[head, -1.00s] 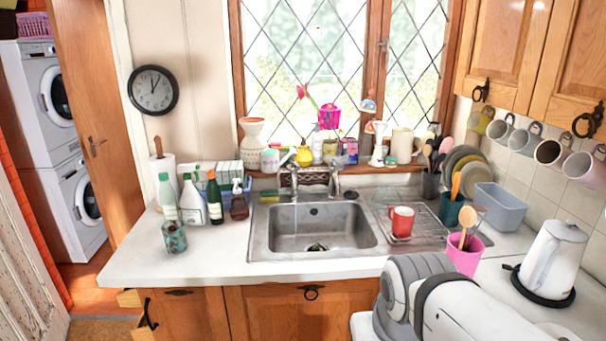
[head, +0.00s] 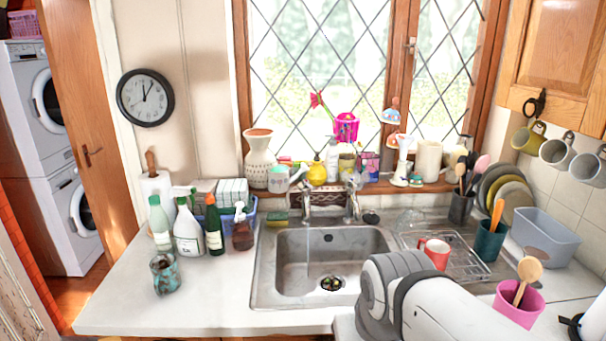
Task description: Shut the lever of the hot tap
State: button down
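Two taps stand at the back of the steel sink (head: 325,262), under the window. The left tap (head: 305,195) and the right tap (head: 353,196) are small in the picture. I cannot tell which is the hot tap, or how its lever is turned. A faint pale line below the left tap may be running water; I cannot be sure. My arm shows at the lower right, in front of the worktop, but my gripper is not in view.
A red mug (head: 434,254) stands on the draining rack (head: 468,265) at right. A pink pot (head: 518,306) with a wooden spoon is nearer. The sill behind the taps is crowded. The front left worktop (head: 215,300) is clear.

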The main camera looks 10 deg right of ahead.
aim_at(306, 184)
jog(key=u, duration=0.05)
jog(key=i, duration=0.95)
jog(key=z, duration=0.25)
